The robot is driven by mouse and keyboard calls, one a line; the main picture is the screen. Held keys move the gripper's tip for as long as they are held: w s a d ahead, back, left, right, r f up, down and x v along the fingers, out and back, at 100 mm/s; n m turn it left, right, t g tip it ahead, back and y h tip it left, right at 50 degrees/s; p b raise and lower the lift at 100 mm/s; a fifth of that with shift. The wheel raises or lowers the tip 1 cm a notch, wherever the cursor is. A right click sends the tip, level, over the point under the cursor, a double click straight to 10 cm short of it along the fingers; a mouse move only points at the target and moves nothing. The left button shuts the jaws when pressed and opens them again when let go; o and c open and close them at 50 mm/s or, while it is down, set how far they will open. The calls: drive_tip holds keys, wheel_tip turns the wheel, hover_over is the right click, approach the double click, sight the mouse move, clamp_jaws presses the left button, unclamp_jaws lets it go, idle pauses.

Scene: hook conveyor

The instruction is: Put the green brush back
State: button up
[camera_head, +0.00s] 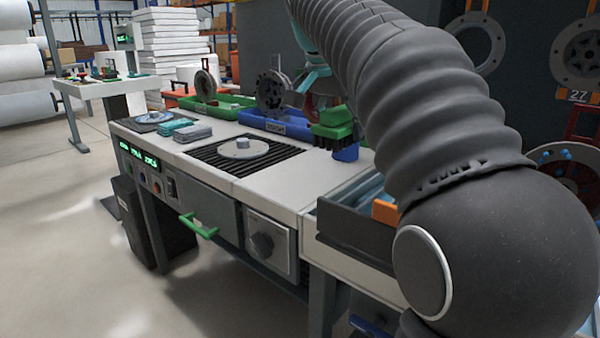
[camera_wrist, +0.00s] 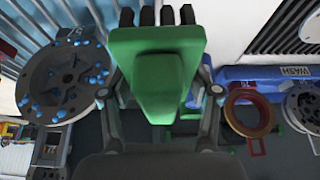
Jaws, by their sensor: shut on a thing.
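The green brush (camera_wrist: 158,50) is in the middle of the wrist view, with its dark bristles at the top edge. My gripper (camera_wrist: 162,88) is shut on its green handle, with one finger on each side. In the head view, a green brush shape (camera_head: 336,117) with dark bristles shows above the far right part of the bench, left of my arm.
The bench (camera_head: 285,190) carries a round plate on a black grille (camera_head: 243,150), grey and teal blocks (camera_head: 190,132), a green tray (camera_head: 215,110) and a blue tray (camera_head: 275,122) with flanges. The wrist view shows a blue-spotted flange (camera_wrist: 62,85), a WASH bin (camera_wrist: 270,72) and a red ring (camera_wrist: 249,98).

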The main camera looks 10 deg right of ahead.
hover_over(304, 175)
drive_tip(key=a, duration=0.1)
drive_tip(key=f, duration=0.5)
drive_tip(key=shift+s+f, duration=0.3)
drive_tip(key=shift+s, duration=0.1)
drive_tip(key=shift+f+b, duration=0.8)
drive_tip(key=shift+f, duration=1.25)
drive_tip(key=shift+f, duration=0.1)
drive_tip(key=o, duration=1)
drive_tip(key=p+v, duration=0.3)
drive_tip(key=v, duration=0.9)
